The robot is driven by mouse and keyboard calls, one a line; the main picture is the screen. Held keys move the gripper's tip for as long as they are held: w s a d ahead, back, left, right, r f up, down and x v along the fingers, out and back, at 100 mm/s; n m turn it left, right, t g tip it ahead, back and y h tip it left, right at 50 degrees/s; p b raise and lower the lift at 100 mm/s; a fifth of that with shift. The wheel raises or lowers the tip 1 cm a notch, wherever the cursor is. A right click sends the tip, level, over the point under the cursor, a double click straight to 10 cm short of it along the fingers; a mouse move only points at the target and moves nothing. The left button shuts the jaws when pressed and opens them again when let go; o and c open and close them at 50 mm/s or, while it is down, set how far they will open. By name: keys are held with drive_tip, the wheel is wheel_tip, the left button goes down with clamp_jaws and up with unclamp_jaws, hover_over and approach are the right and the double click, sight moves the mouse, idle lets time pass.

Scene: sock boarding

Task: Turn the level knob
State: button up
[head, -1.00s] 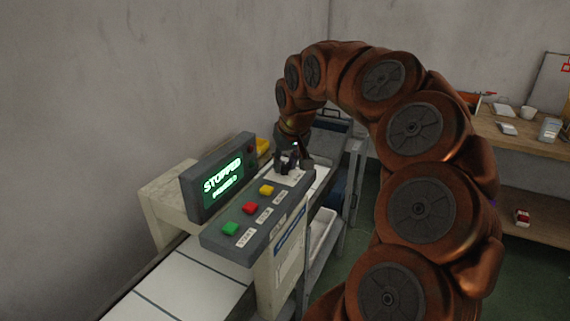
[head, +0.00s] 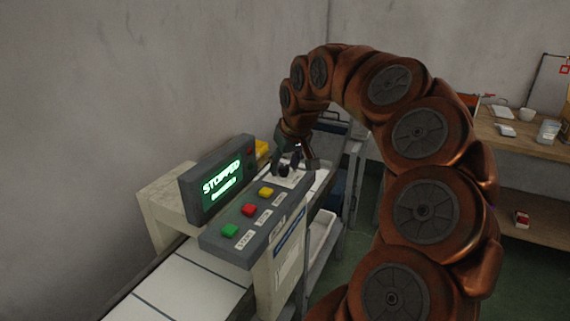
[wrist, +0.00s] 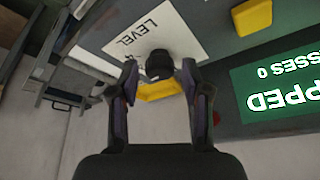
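The level knob (wrist: 158,64) is a small dark round knob on a white plate printed "LEVEL" (wrist: 130,34) in the wrist view. In the head view the knob (head: 284,170) sits at the far end of the grey control panel (head: 222,248), partly hidden by my gripper. My gripper (wrist: 159,68) is open, with one fingertip on each side of the knob and a gap showing on both sides. In the head view my gripper (head: 292,163) points down over the plate. Whether the fingertips reach down level with the knob is unclear.
The panel also carries green (head: 230,230), red (head: 249,210) and yellow (head: 266,192) buttons. A display (head: 220,180) reading "STOPPED" stands beside it. A white conveyor belt (head: 185,285) runs below. A metal cart (head: 330,215) and a wooden shelf (head: 525,140) are farther right.

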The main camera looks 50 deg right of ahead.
drive_tip(key=shift+o, duration=0.2)
drive_tip(key=shift+r, duration=0.1)
drive_tip(key=v, duration=1.1)
drive_tip(key=shift+s+r, duration=0.25)
drive_tip(key=shift+r, duration=0.1)
